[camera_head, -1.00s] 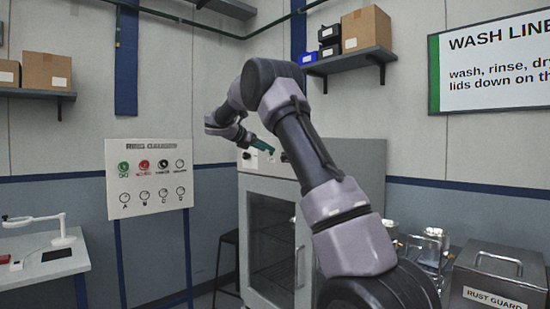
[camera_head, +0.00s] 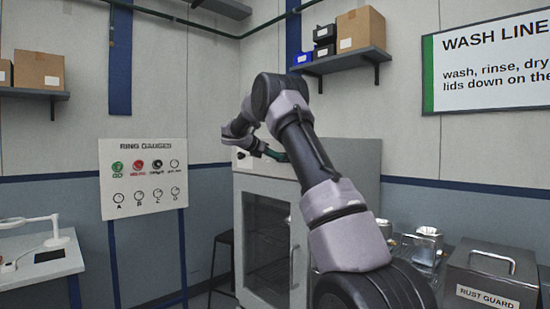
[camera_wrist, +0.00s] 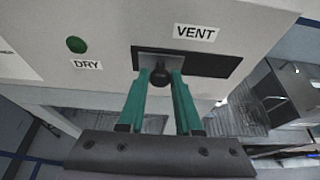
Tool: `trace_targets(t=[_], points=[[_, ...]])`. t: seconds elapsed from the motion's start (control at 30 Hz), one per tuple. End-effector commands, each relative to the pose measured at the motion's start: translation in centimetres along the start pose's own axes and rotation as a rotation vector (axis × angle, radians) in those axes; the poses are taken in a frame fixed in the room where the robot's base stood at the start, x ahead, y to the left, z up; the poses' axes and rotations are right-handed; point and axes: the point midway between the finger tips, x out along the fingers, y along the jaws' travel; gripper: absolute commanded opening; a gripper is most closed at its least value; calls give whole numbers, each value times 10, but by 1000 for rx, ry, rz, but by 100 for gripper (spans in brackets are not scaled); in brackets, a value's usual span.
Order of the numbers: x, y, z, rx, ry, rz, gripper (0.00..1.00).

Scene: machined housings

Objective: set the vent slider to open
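The vent slider has a round black knob (camera_wrist: 160,75) on a small grey plate, in the wrist view. It sits at the left part of a dark slot (camera_wrist: 215,64) below the VENT label (camera_wrist: 195,33). The slot's dark part extends to the right of the knob; no open or closed marks can be read. My gripper (camera_wrist: 160,82) has one green finger on each side of the knob, close against it, and looks shut on it. In the head view my gripper (camera_head: 276,155) is at the cabinet's upper panel, and the slider is hidden.
The cabinet (camera_head: 340,165) has a glass door below its panel. A green button (camera_wrist: 76,45) over a DRY label is left of the slider. A ring gauges board (camera_head: 143,205) stands left of the cabinet. A rust guard bin (camera_head: 490,275) stands at the right.

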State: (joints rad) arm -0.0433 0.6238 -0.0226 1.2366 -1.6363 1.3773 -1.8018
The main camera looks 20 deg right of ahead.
Motion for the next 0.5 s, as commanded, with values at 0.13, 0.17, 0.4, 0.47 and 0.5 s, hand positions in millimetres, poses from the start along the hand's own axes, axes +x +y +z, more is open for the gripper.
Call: trace_targets(t=[0.13, 0.17, 0.4, 0.47, 0.5], points=[[0, 0, 0, 0, 0, 0, 0], [0, 0, 0, 0, 0, 0, 0], [0, 0, 0, 0, 0, 0, 0], [0, 0, 0, 0, 0, 0, 0], [0, 0, 0, 0, 0, 0, 0]])
